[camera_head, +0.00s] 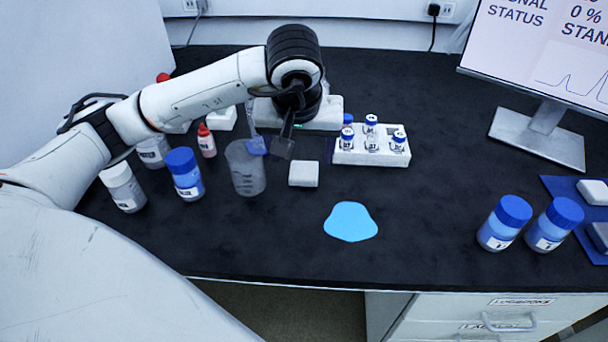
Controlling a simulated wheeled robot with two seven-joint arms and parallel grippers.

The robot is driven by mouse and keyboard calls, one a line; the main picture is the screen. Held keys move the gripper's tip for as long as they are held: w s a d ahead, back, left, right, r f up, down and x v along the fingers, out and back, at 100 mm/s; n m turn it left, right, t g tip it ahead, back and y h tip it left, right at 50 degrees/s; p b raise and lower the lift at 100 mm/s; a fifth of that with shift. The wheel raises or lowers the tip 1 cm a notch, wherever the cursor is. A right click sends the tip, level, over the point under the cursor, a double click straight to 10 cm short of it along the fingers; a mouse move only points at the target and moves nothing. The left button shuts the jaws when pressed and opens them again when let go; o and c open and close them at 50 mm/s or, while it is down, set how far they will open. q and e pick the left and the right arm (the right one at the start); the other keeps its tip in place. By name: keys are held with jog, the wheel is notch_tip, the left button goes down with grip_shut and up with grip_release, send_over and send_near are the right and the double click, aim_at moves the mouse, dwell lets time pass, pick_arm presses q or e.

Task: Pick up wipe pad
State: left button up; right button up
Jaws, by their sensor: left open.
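A small white block that looks like the wipe pad (304,174) lies flat on the dark bench, left of the middle of a blue puddle's far side. My left gripper (270,148) hangs above the bench, behind and to the left of the pad. Its two fingers are apart, with nothing seen between them, and it does not touch the pad. The light blue puddle (351,222) lies on the bench in front of the pad, to its right. My right gripper is not in view.
A grey beaker (246,170) stands just left of the pad. A white rack (371,156) with several small vials stands to its right. A monitor stand (540,137) is at back right. Bench around the puddle is clear.

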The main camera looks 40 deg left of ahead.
aim_at(304, 170)
pick_arm(q)
jog(key=x, duration=0.6)
jog(key=shift+s+d+f, duration=0.1)
jog(key=shift+s+d, duration=0.05)
jog(key=shift+d, duration=0.15)
jog(key=c, duration=1.1)
